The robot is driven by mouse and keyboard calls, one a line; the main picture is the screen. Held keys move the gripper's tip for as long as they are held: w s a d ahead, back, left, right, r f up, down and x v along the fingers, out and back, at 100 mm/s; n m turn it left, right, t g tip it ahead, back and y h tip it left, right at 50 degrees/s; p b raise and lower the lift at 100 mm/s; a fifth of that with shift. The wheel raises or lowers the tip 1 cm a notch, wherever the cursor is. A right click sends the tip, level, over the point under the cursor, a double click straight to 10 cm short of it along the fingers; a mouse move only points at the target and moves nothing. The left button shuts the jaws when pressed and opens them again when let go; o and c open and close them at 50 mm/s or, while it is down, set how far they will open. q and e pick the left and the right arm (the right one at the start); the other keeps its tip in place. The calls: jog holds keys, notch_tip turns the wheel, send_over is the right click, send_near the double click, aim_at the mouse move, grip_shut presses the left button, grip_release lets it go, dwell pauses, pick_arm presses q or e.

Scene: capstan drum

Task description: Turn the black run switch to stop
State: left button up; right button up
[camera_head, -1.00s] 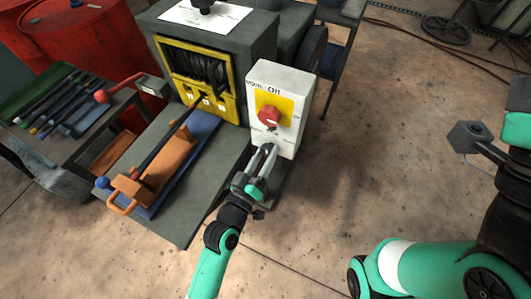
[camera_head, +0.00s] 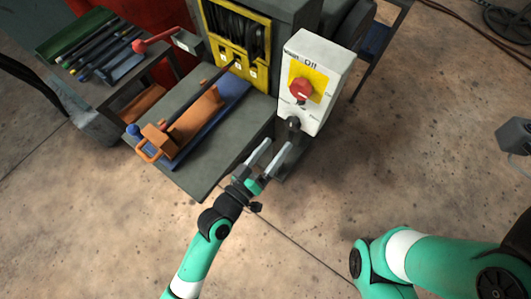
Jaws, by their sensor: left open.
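The white control box (camera_head: 318,75) stands at the right front of the machine, with a red rotary knob (camera_head: 301,89) on a yellow plate near its top. The black run switch (camera_head: 293,123) is a small dark knob low on the box's front, below the red knob. Small labels flank it, too small to read, and I cannot tell which way the switch points. My left gripper (camera_head: 277,147) is open and empty, just below and in front of the black switch, with its two grey fingers apart and clear of it. My right gripper is not in view.
The grey machine bed (camera_head: 228,150) lies left of my left gripper, carrying an orange block (camera_head: 196,122) on a blue rail. A tool bench (camera_head: 95,88) stands at far left.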

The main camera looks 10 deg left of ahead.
pick_arm(q)
jog(key=v, duration=0.4)
dwell(0.4)
